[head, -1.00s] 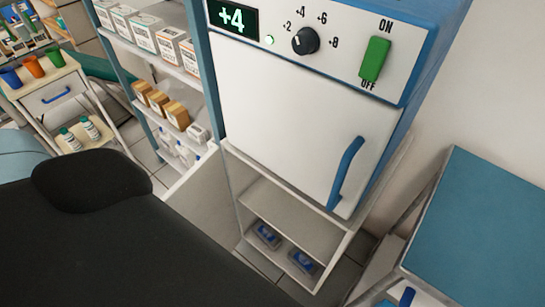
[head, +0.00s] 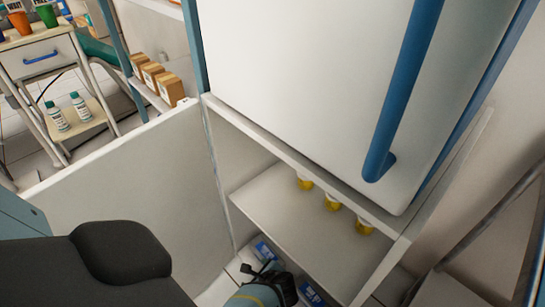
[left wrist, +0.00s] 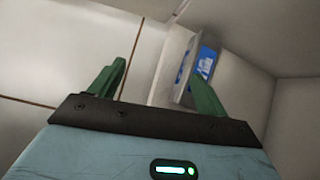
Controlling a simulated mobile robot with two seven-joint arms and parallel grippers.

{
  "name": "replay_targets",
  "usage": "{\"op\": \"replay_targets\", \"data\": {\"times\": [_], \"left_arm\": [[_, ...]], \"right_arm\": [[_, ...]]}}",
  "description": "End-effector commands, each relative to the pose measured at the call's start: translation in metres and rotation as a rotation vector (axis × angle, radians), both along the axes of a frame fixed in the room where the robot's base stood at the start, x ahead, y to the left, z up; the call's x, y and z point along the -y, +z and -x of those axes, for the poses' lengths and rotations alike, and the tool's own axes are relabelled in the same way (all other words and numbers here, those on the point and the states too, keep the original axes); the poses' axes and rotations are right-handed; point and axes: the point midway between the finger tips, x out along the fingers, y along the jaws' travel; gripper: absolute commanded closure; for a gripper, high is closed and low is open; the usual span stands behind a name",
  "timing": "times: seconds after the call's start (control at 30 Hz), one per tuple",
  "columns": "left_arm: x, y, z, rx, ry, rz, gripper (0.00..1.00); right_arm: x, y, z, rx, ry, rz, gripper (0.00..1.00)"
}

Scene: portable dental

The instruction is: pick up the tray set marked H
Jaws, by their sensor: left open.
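Two tray sets with blue labels lie low in the open cabinet below the white unit in the head view, one at the left (head: 264,250) and one at the right (head: 312,296). Their letters are too small to read, so I cannot tell which is marked H. My left gripper (head: 272,276) is low at the cabinet opening, partly covering them. In the left wrist view my left gripper (left wrist: 157,82) is open, with green fingers apart. A tray set with a blue and white label (left wrist: 203,62) shows just beyond the right finger, which partly hides it. My right gripper is not in view.
A pale panel (head: 130,195) stands left of the opening. A trolley (head: 45,60) is farther left.

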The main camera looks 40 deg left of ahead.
Motion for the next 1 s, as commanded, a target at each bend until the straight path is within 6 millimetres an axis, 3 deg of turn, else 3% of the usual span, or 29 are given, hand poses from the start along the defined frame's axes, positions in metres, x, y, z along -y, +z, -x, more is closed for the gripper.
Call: {"op": "replay_targets", "data": {"times": [0.03, 0.1, 0.33, 0.63, 1.0], "left_arm": [[0.006, -0.021, -0.015, -0.035, -0.03, -0.017, 0.24], [0.011, -0.027, -0.034, -0.076, -0.069, -0.046, 0.24], [0.023, -0.028, -0.073, -0.149, -0.15, -0.105, 0.24], [0.024, -0.025, -0.081, -0.161, -0.167, -0.118, 0.24], [0.005, -0.043, -0.084, -0.16, -0.166, -0.117, 0.24]], "right_arm": [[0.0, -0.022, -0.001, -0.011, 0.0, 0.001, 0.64], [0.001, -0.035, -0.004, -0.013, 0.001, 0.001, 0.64], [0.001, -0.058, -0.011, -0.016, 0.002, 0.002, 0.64], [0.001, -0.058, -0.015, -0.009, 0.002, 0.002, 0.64], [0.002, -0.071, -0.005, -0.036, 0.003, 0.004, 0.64]]}}
